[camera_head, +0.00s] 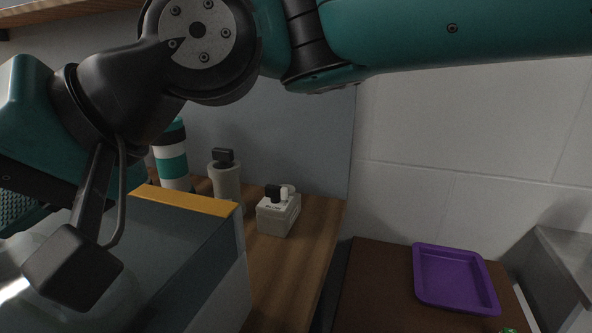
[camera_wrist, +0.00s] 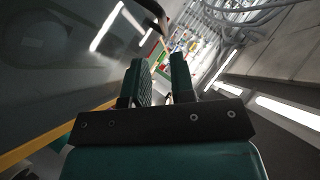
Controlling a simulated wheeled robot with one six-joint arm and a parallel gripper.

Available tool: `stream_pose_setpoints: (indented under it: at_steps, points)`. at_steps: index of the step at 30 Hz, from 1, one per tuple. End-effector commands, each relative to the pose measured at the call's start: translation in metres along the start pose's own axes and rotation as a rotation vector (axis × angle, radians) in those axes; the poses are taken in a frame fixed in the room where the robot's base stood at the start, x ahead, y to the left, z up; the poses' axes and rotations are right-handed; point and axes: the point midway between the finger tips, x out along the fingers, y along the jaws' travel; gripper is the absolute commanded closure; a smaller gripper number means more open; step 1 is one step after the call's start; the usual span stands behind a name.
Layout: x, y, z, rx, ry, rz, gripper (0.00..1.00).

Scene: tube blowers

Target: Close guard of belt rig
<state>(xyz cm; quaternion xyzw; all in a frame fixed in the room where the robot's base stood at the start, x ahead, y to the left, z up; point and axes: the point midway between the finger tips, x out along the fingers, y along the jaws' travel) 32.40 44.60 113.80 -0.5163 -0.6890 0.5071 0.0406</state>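What looks like the belt rig's guard (camera_head: 165,245) is a smoky see-through cover with an orange strip along its top edge, at the lower left of the head view. It stands over a pale housing, and I cannot tell whether it is fully open or partly shut. In the wrist view a grey see-through panel (camera_wrist: 50,60) with a yellow-orange edge fills the left side. My gripper (camera_wrist: 160,72) shows in the wrist view with its two teal fingers apart and nothing seen between them. It is beside the panel; contact cannot be judged. My arm hides part of the rig.
A small beige switch box (camera_head: 278,214) and a grey post with a black top (camera_head: 226,182) stand on the wooden bench (camera_head: 285,270). A teal and white banded cylinder (camera_head: 172,160) is behind. A purple tray (camera_head: 455,280) lies on a brown surface at the right.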

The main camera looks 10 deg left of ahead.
Motion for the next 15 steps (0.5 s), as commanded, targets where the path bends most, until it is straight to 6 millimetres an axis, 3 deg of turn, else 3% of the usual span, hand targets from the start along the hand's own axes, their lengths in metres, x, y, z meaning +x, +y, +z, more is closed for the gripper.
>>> stream_pose_setpoints:
  at_steps: [1,6,15]
  points:
    - [-0.014,0.000,-0.001,0.001,0.004,0.003,0.77]
    - [-0.048,0.000,-0.001,0.001,0.003,0.002,0.77]
    - [-0.072,0.000,0.000,0.000,0.000,0.000,0.77]
